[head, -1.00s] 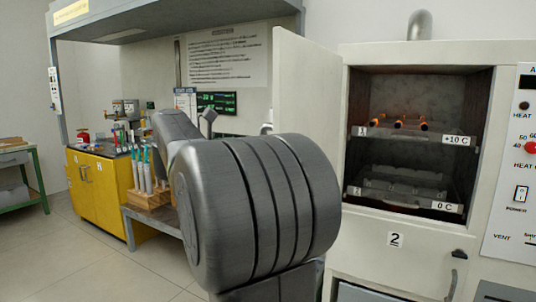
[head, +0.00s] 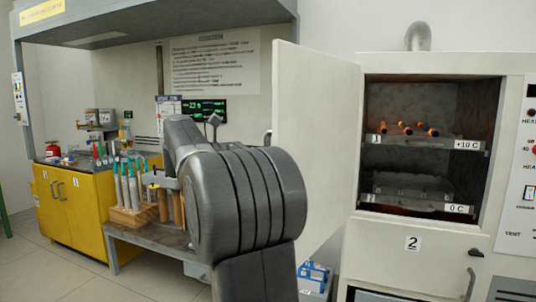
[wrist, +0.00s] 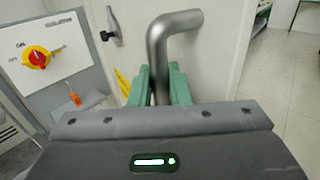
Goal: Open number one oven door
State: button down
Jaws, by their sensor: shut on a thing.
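The upper oven door (head: 318,150) is a pale panel swung out to the left of the open oven chamber (head: 428,105). A bit of metal handle (head: 268,137) shows at the door's free edge. In the wrist view the bent grey bar handle (wrist: 168,40) stands off the pale door face (wrist: 225,45). My gripper (wrist: 160,88) has its green fingers shut on the handle's straight part. In the head view my own arm hides the gripper. The number on this door cannot be seen.
Shelves labelled 1 (head: 425,142) and 2 (head: 417,204) sit inside; orange-ended rods (head: 408,129) lie on the upper one. A lower door marked 2 (head: 413,243) is shut. A bench with a wooden tool rack (head: 133,216) and yellow cabinet (head: 72,215) stand left.

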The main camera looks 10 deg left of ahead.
jog(key=shift+r, duration=0.1)
jog(key=c, duration=1.5)
grip_release()
jog(key=shift+d, duration=0.1)
jog(key=shift+o, duration=0.2)
jog(key=p+v, duration=0.1)
jog(key=v, duration=1.3)
jog(key=shift+w+d, duration=0.1)
jog(key=shift+d, duration=0.05)
